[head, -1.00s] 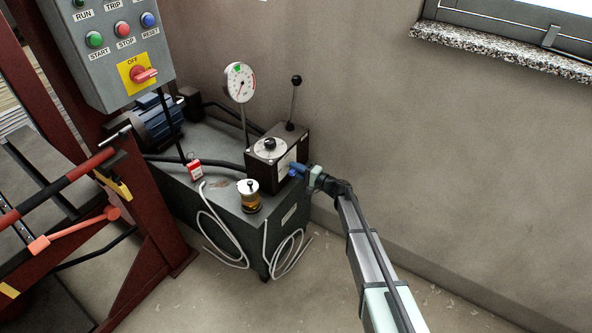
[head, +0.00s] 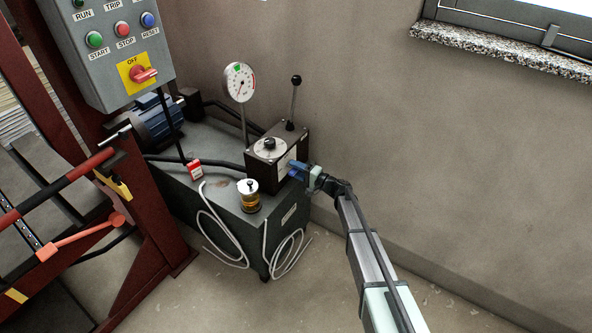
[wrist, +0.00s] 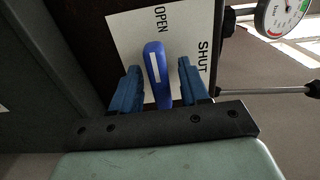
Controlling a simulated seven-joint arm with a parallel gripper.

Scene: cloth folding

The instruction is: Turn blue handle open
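The blue handle (wrist: 152,72) sits on a white plate (wrist: 185,35) marked OPEN and SHUT, on the dark valve box (head: 265,172). In the wrist view the handle lies between my gripper's two blue fingers, leaning slightly, with its far end just below the word OPEN. My gripper (wrist: 158,80) is open around the handle. A gap shows on the right side; the left finger is close, and I cannot tell whether it touches. In the head view my gripper (head: 299,170) is at the box's right face and mostly hides the handle.
A round gauge (head: 239,82) and a black-knobbed lever (head: 294,100) stand above the unit. An amber-and-silver cap (head: 248,195) and a red tag (head: 195,170) are on the tank (head: 205,200). A control panel (head: 115,50) hangs at upper left. Floor and wall at right are clear.

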